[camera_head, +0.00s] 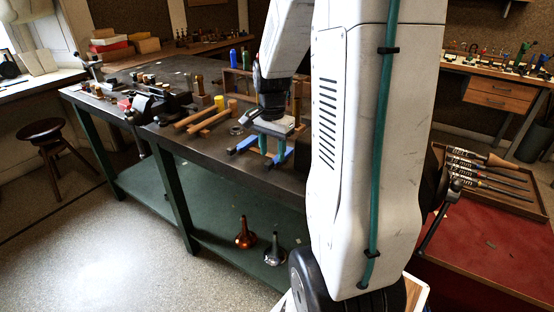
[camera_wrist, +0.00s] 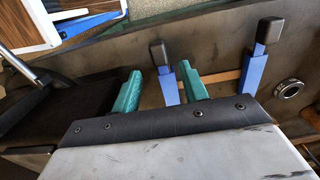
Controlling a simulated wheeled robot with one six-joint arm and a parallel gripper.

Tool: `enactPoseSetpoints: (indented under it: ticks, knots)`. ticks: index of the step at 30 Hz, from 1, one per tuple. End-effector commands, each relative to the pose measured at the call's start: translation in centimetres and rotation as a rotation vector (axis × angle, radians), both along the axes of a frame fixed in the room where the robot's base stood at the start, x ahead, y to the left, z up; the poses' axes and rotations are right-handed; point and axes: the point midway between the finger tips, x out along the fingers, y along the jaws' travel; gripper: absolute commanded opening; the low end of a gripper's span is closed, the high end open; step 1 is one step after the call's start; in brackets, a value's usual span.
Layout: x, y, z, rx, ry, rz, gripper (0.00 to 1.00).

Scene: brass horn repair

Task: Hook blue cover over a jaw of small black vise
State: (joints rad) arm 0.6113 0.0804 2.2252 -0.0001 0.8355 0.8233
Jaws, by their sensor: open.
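My gripper (camera_wrist: 158,85) has two teal fingers, open and apart, above the front of the dark workbench. In the wrist view one blue cover (camera_wrist: 170,88), a bar with a black end, shows between the fingers; I cannot tell whether they touch it. A second blue cover (camera_wrist: 257,66) lies to the right, outside the fingers. In the head view the first blue cover (camera_head: 279,153) is below my gripper (camera_head: 273,146) and the second blue cover (camera_head: 247,142) is left of it. A small black vise (camera_head: 150,106) stands further left on the bench.
A metal ring (camera_wrist: 289,88) lies near the second cover. Wooden mallets (camera_head: 212,119) and a yellow item (camera_head: 219,101) lie between the covers and the vise. A wooden rack (camera_head: 235,84) stands behind. Two mouthpiece-like pieces (camera_head: 245,233) stand on the lower shelf.

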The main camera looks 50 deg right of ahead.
Motion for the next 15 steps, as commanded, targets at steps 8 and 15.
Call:
enactPoseSetpoints:
  ticks: [8,15]
  knots:
    - [0.1,0.0,-4.0,0.002,0.002,0.002,0.44]
    - [0.2,0.0,-4.6,0.000,0.000,0.002,0.44]
